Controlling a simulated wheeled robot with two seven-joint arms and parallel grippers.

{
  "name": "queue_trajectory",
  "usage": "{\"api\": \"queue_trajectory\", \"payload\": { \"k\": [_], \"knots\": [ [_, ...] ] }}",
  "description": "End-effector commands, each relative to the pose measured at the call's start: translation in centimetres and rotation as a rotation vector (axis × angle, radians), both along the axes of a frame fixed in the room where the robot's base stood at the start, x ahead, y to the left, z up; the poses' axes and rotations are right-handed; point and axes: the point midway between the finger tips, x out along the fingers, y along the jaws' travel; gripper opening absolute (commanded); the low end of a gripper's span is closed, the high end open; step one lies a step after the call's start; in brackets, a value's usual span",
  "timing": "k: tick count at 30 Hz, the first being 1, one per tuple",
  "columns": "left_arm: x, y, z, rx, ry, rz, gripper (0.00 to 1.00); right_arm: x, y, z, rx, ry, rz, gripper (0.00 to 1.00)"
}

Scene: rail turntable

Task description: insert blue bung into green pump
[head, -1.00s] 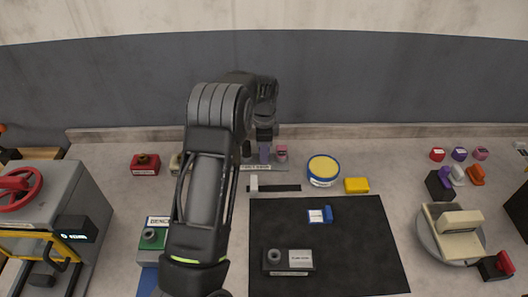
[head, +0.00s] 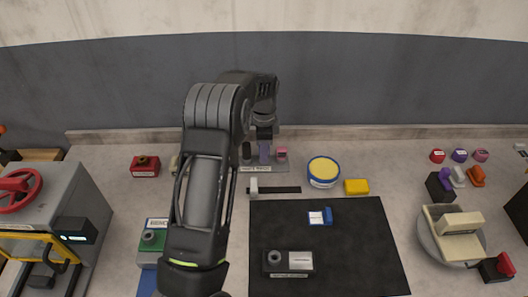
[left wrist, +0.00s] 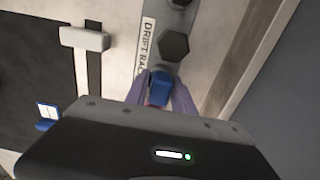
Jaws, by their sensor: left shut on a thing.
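My left gripper (head: 264,151) is over the rack (head: 250,169) at the back of the bench. In the left wrist view its two purple-grey fingers (left wrist: 158,96) are closed on a small blue piece (left wrist: 158,84), which looks like the blue bung. A bit of red shows just below it between the fingers. I cannot tell whether the piece is clear of the rack. The green pump appears to be the green-topped block (head: 152,240) with a round fitting, at the left of my arm. My arm hides part of the space beside it. My right gripper is out of view.
A dark mat (head: 350,260) holds a grey block (head: 288,263) and a small blue-and-white item (head: 320,216). A yellow-topped tub (head: 323,172) and yellow block (head: 356,187) stand behind it. A turntable (head: 428,245) is right; a grey machine with a red wheel (head: 20,185) is left.

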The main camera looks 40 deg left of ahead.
Motion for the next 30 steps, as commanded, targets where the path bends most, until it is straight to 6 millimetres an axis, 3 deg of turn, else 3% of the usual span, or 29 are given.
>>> {"api": "queue_trajectory", "payload": {
  "k": [11, 30],
  "knots": [
    [0.0, 0.0, 0.2, 0.0, -0.001, 0.0, 0.0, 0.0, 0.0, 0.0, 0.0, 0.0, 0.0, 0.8],
    [0.1, 0.0, 3.2, 0.0, -0.002, 0.0, 0.0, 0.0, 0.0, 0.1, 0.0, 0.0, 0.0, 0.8]
  ]
}}
